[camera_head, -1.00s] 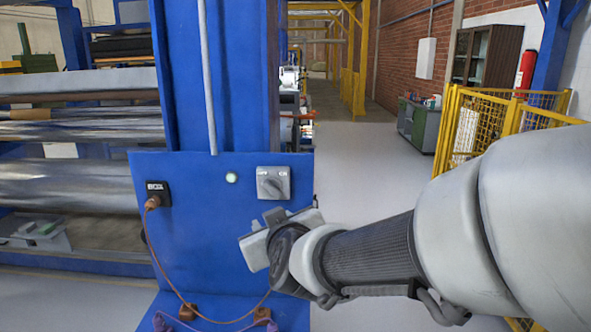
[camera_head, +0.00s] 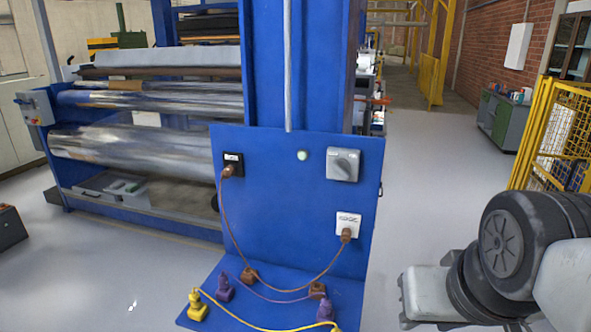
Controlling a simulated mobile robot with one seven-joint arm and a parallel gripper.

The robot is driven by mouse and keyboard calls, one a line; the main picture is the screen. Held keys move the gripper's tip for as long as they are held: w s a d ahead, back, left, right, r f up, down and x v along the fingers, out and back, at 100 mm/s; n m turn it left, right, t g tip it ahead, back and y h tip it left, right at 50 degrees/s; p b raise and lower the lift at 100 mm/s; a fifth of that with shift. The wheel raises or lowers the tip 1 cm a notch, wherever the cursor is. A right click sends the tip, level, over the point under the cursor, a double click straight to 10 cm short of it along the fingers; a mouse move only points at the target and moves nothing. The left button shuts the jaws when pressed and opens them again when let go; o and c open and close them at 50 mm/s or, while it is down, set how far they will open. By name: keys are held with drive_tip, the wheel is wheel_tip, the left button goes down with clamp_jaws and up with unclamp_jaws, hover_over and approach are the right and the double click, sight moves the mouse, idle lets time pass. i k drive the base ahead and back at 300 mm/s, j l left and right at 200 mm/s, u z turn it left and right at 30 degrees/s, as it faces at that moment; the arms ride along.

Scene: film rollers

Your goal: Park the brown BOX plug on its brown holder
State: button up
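A brown plug (camera_head: 229,171) sits in the black socket (camera_head: 234,157) on the left of the blue panel; this socket's label reads BOX in the earlier view. A second brown plug (camera_head: 347,235) sits in the white socket (camera_head: 348,219) on the right. A brown cable (camera_head: 285,287) hangs in a loop between them. Two brown blocks, apparently the holders, stand on the blue base, one at left (camera_head: 249,276) and one at right (camera_head: 317,290). My gripper (camera_head: 428,293) is at the lower right, apart from the panel and plugs. Its fingers are not clearly visible.
A grey rotary switch (camera_head: 343,165) and a lit button (camera_head: 303,155) are on the panel. Yellow fencing (camera_head: 556,135) stands at right; floor between is clear.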

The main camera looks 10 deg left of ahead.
sight(230, 171)
drive_tip(key=u, duration=1)
